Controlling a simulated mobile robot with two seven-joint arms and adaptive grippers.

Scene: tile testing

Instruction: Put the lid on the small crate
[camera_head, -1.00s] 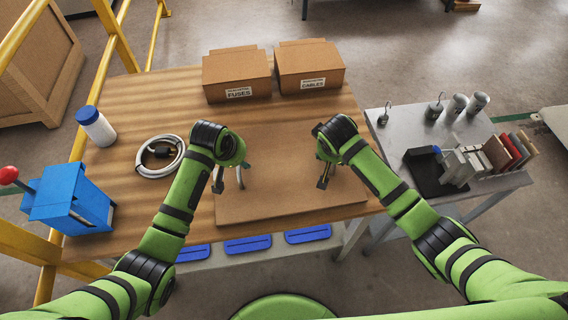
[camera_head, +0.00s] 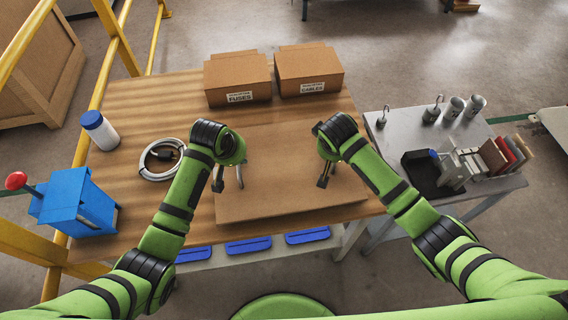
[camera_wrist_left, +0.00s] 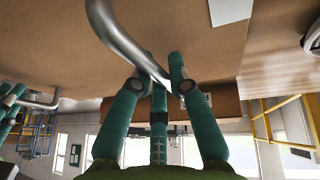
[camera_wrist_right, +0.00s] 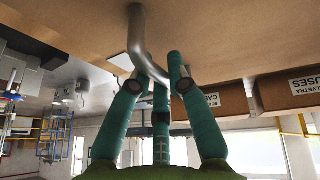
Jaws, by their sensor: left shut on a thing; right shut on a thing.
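The lid is a flat brown panel (camera_head: 285,200) with bent metal handles, in front of the cardboard boxes in the head view. My left gripper (camera_head: 229,182) is shut on one handle (camera_wrist_left: 125,35). My right gripper (camera_head: 324,180) is shut on the other handle (camera_wrist_right: 136,35). The lid's brown surface also shows in the left wrist view (camera_wrist_left: 60,45) and the right wrist view (camera_wrist_right: 80,25). I cannot make out the small crate; anything under the panel is hidden, and I cannot tell what it rests on.
Boxes marked fuses (camera_head: 238,78) and cables (camera_head: 308,70) stand behind the panel on the wooden table (camera_head: 140,95). A cable coil (camera_head: 158,174), a white bottle (camera_head: 100,130) and a blue lever device (camera_head: 78,203) are on the left. A grey side table (camera_head: 400,125) holds weights and tiles.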

